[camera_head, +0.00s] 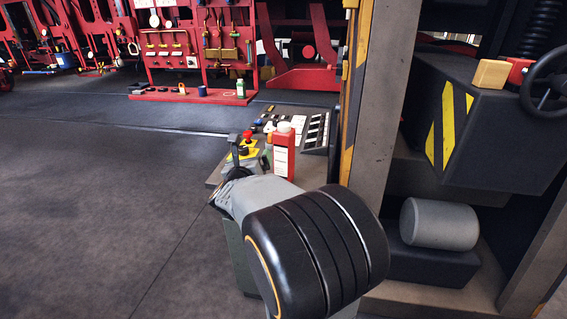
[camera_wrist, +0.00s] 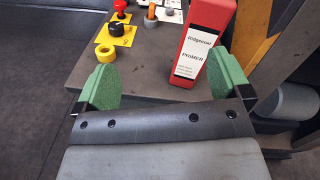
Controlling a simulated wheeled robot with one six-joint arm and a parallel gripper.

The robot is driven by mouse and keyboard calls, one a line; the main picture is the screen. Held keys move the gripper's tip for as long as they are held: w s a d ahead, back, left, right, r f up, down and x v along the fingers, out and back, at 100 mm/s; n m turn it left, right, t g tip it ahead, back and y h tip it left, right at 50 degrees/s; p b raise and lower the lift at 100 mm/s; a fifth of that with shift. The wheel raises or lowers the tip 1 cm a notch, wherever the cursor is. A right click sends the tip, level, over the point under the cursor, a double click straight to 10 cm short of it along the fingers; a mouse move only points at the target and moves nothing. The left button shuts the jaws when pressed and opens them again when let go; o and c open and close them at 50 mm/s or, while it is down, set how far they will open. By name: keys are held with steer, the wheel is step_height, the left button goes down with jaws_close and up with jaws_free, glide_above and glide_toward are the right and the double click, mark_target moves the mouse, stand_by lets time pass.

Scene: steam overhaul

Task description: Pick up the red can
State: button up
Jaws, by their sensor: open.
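The red can (camera_head: 284,152) stands upright on a small grey work surface (camera_head: 216,176), with a white cap on top. In the wrist view the red can (camera_wrist: 222,18) has a white label reading "PRIMER". My gripper (camera_wrist: 166,82) is open and empty, with green pads wide apart. The can is ahead of the pads, right of the middle of the gap and closest to the right pad, which overlaps its lower edge in the picture. I cannot tell whether they touch. My arm hides part of the surface in the head view.
A yellow control plate (camera_wrist: 116,33) with a black knob and a red button (camera_wrist: 121,5) is left of the can. A yellow ring (camera_wrist: 104,53) lies near it. A rusty post (camera_head: 382,100) rises close on the right. Open floor (camera_head: 90,200) lies left.

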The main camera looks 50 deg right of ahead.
mark_target(284, 139)
steer(key=d+m+g+h, duration=0.1)
steer(key=d+m, duration=0.1)
steer(key=d, duration=0.1)
steer(key=d+m+g, duration=0.1)
steer(key=d+m, duration=0.1)
steer(key=d, duration=0.2)
steer(key=d+m+g+h+p, duration=0.1)
steer(key=d+m, duration=0.1)
steer(key=d, duration=0.1)
steer(key=shift+s+d+f+h, duration=0.1)
steer(key=shift+d+f+h, duration=0.1)
steer(key=shift+f+h, duration=0.1)
steer(key=shift+p+x, duration=1.25)
steer(key=shift+x, duration=1.95)
steer(key=shift+s, duration=0.15)
steer(key=shift+c, duration=0.3)
steer(key=c, duration=1.6)
steer(key=shift+c, duration=0.5)
steer(key=shift+r, duration=0.15)
